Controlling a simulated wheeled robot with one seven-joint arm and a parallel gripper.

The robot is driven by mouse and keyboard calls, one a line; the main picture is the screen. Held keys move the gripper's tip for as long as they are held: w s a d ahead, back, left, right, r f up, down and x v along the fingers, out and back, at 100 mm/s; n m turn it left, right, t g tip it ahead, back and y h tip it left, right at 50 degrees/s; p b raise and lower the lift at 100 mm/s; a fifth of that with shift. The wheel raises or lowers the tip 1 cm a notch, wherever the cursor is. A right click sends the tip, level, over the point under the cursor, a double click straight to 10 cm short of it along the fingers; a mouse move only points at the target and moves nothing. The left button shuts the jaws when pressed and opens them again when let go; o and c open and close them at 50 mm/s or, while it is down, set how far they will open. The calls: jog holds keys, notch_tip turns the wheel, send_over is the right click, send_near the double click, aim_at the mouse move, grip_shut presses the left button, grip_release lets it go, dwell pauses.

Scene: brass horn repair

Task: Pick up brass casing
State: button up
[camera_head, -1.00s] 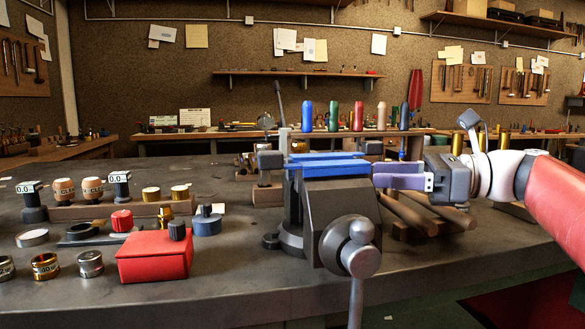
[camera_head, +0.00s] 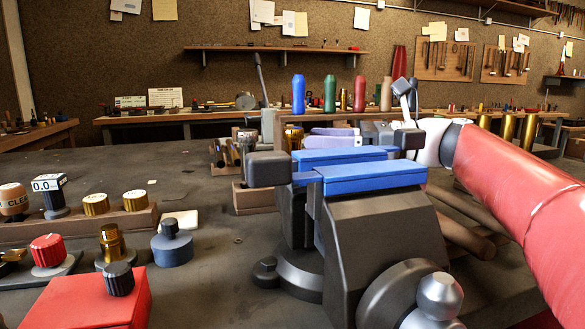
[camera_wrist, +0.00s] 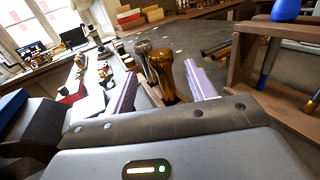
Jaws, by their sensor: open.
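A shiny brass casing (camera_wrist: 163,72) stands in the wrist view between the two pale purple fingers of my gripper (camera_wrist: 161,82). The fingers are apart, one on each side of it, and I cannot tell if either touches it. Its lower end is hidden by the gripper body. In the head view my gripper (camera_head: 313,138) is behind the vise, pointing left. A brass-coloured piece (camera_head: 293,136) shows just left of the fingertips, partly hidden by the vise.
The vise (camera_head: 365,235) with blue jaw pads fills the near middle. A red box (camera_head: 90,303) and several knobs stand at left. In the wrist view a wooden rack (camera_wrist: 245,55) with a blue-handled tool is close on the right. A grey-topped piece (camera_wrist: 143,47) stands behind the casing.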

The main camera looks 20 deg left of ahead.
aim_at(293, 138)
jog(key=shift+s+a+f, duration=0.1)
jog(key=shift+a+f, duration=0.05)
jog(key=shift+a, duration=2.6)
jog(key=shift+c, duration=0.4)
jog(key=c, duration=1.1)
